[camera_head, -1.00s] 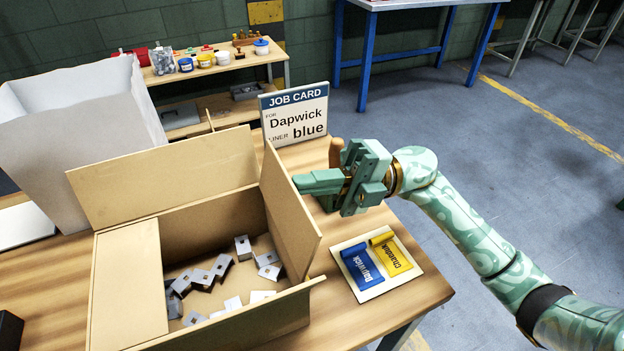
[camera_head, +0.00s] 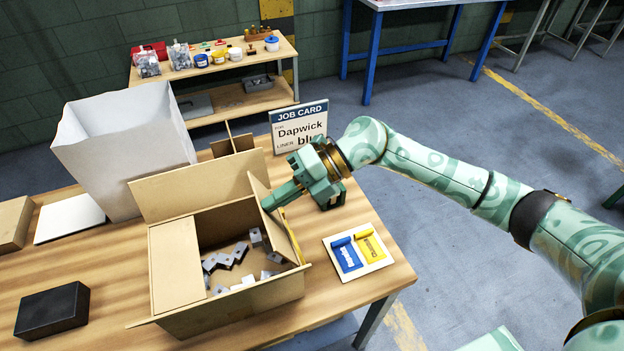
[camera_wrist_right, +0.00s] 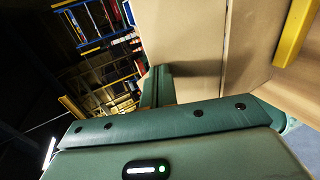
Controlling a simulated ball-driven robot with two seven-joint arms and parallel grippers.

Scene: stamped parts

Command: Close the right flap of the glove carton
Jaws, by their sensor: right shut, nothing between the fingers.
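The glove carton (camera_head: 240,312) is an open brown cardboard box on the wooden table, with several grey metal parts (camera_head: 226,258) inside. Its left flap (camera_head: 177,262) lies folded in over the opening. Its back flap (camera_head: 197,186) stands up. Its right flap (camera_head: 279,226) stands steeply along the right side. My right gripper (camera_head: 274,200) is shut and empty, at the outer side of the right flap near its far end; contact is hard to tell. In the right wrist view, the shut fingers (camera_wrist_right: 158,84) point at brown cardboard (camera_wrist_right: 195,35). My left gripper is out of view.
A job card (camera_head: 299,124) reading Dapwick stands behind my right gripper. A plate with blue and yellow labels (camera_head: 374,258) lies right of the carton. A tall white bin (camera_head: 120,155) stands behind left, and a black box (camera_head: 52,309) lies left. A yellow strip (camera_head: 291,237) shows beside the right flap.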

